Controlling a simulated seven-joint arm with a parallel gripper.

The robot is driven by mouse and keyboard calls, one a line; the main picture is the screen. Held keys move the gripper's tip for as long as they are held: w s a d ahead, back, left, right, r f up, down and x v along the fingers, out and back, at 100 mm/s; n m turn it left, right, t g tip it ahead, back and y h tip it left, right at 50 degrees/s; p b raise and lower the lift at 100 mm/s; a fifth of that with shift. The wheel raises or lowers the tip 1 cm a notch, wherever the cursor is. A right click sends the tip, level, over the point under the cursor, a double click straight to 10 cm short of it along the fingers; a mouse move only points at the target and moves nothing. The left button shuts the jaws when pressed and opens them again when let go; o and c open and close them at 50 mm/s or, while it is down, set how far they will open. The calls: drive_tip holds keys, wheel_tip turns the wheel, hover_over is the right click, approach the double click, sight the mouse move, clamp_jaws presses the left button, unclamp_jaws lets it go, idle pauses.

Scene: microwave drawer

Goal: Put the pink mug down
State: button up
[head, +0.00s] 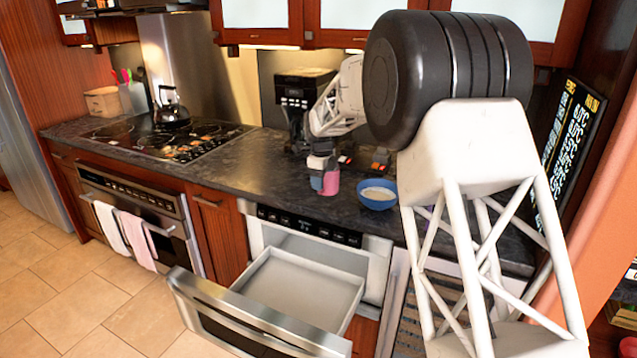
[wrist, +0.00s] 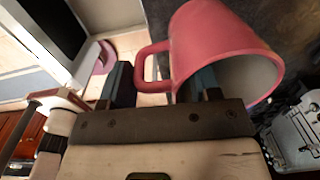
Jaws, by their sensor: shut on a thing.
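The pink mug (head: 331,183) is at my gripper (head: 322,168), low over the dark countertop (head: 240,165) near its front edge. I cannot tell whether its base touches the counter. In the wrist view the mug (wrist: 215,42) shows its pale inside at the lower right, and its handle lies between the two fingers of my gripper (wrist: 162,85). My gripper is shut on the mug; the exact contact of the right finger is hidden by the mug.
A blue bowl (head: 377,199) stands just right of the mug. A coffee machine (head: 296,95) stands behind. Below the counter, the microwave drawer (head: 300,285) is pulled out and its visible inside is empty. The counter left of the mug is clear up to the cooktop (head: 165,140), which holds a kettle (head: 171,110).

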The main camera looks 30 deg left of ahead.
drive_tip(key=shift+w+a+f, duration=0.15)
drive_tip(key=shift+w+a, duration=0.75)
drive_tip(key=shift+w, duration=0.3)
drive_tip(key=shift+w+a+f, duration=0.1)
drive_tip(key=shift+w+a, duration=0.75)
drive_tip(key=shift+w, duration=0.35)
drive_tip(key=shift+f, duration=0.1)
drive_tip(key=shift+f, duration=1.65)
drive_tip(key=shift+f, duration=0.15)
drive_tip(key=o, duration=1.4)
drive_tip(key=shift+c, duration=0.2)
drive_tip(key=r, duration=1.2)
drive_tip(key=shift+s+r, duration=0.15)
drive_tip(key=shift+s, duration=0.05)
